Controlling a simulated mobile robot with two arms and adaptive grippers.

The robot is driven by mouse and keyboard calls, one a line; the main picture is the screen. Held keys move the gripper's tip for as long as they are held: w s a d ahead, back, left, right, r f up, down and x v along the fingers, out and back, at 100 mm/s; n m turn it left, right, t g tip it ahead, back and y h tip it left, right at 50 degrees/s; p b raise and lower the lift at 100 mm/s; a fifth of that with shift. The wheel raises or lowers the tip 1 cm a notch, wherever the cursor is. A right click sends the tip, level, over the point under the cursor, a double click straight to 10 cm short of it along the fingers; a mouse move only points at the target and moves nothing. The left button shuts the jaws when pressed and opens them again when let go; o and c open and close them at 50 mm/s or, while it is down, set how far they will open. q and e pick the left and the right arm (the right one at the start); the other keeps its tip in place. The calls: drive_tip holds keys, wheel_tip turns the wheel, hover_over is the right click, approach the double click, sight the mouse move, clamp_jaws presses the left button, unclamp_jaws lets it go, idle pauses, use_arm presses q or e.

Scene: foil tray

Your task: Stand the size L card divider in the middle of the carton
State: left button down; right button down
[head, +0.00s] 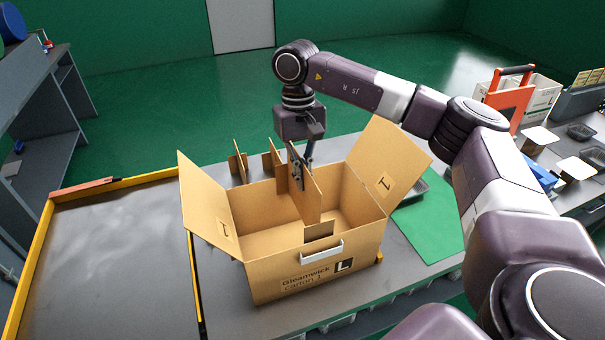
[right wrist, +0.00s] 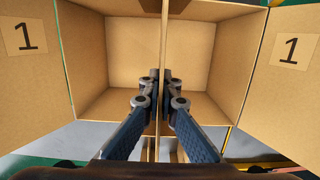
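The open cardboard carton (head: 262,272), marked "Gleamwick carton 1" and L, stands on the table with flaps spread to the sides. My right gripper (head: 303,172) is above the carton, shut on a brown card divider (head: 311,198). The divider is upright near the carton's middle, its lower part inside the walls and its top above the rim. I cannot tell whether it touches the floor. In the right wrist view both fingers (right wrist: 161,78) pinch the divider (right wrist: 164,45), with carton space on both sides. A size mark on the divider is not visible. My left gripper is not in view.
Other card dividers (head: 238,167) stand behind the carton. A green mat (head: 428,228) lies to its right. A grey surface with a yellow edge (head: 110,250) is at the left. Trays and an orange-handled item (head: 510,100) are at the far right.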

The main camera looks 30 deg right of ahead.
wheel_tip(320, 180, down, 2)
drive_tip(key=b, duration=0.4)
hover_over(302, 218)
wheel_tip(302, 218, down, 5)
drive_tip(key=shift+f, duration=0.15)
drive_tip(key=shift+f+b, duration=2.6)
drive_tip(key=shift+f, duration=0.6)
drive_tip(key=c, duration=2.7)
unclamp_jaws()
drive_tip(key=o, duration=0.6)
drive_tip(key=shift+r, duration=0.1)
drive_tip(key=r, duration=0.4)
drive_tip(key=w+r, duration=0.1)
drive_tip(key=r, duration=0.6)
drive_tip(key=shift+w+d+r, duration=0.15)
drive_tip(key=shift+d+r, duration=0.05)
drive_tip(key=shift+r, duration=0.2)
